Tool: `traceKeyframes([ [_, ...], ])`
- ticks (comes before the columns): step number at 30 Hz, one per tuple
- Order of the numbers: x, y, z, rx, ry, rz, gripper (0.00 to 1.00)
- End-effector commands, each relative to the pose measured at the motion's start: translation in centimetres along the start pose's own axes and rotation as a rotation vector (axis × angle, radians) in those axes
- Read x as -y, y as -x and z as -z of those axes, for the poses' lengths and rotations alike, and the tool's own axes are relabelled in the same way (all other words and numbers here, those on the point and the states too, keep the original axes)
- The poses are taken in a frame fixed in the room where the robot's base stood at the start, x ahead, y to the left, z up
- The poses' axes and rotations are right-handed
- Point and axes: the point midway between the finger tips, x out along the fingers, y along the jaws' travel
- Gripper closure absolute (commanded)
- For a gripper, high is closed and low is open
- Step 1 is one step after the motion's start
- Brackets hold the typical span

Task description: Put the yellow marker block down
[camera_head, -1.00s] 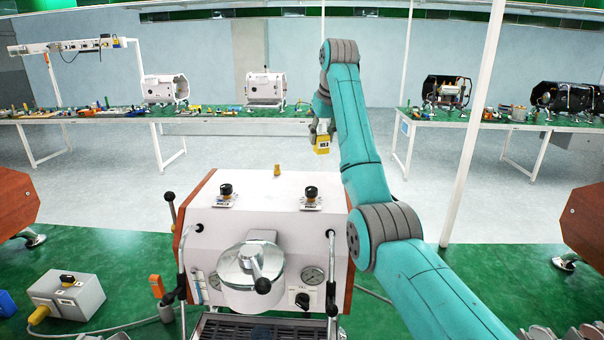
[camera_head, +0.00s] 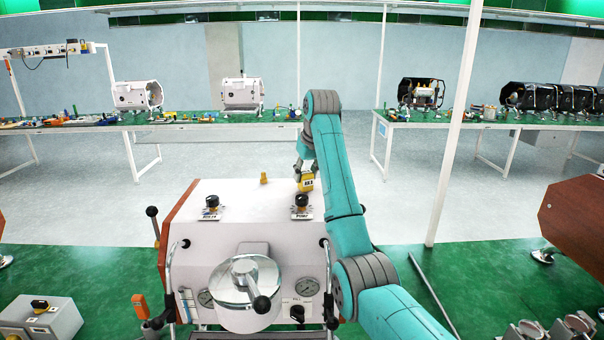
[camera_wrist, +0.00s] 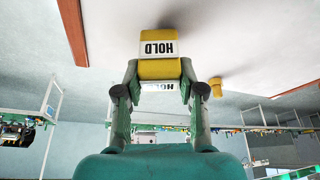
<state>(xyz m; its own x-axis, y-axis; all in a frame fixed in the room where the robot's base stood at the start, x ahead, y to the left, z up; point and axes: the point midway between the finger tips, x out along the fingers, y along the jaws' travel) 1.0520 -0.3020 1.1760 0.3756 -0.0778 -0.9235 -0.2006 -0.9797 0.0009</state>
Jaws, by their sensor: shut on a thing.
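The yellow marker block (camera_head: 306,183) has a white label, which reads HOLD upside down in the wrist view (camera_wrist: 159,68). My gripper (camera_head: 304,172) is shut on it, with one finger on each side in the wrist view (camera_wrist: 158,88).
A small yellow piece (camera_head: 263,178) stands on the machine's top, left of the block. Two black knobs, the left one (camera_head: 212,201) and the right one (camera_head: 301,200), stand near the front edge. The top's middle is clear. A white pole (camera_head: 452,140) rises at right.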

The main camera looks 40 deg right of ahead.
Motion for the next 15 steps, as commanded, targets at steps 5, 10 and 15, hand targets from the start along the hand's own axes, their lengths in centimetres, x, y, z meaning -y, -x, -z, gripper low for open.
traceKeyframes([
  [5,-0.06,0.02,-0.01,-0.002,0.000,0.000,0.97],
  [10,-0.05,-0.23,-0.12,-0.001,0.000,0.000,0.97],
  [15,-0.04,-0.20,-0.10,-0.001,0.000,0.000,0.36],
])
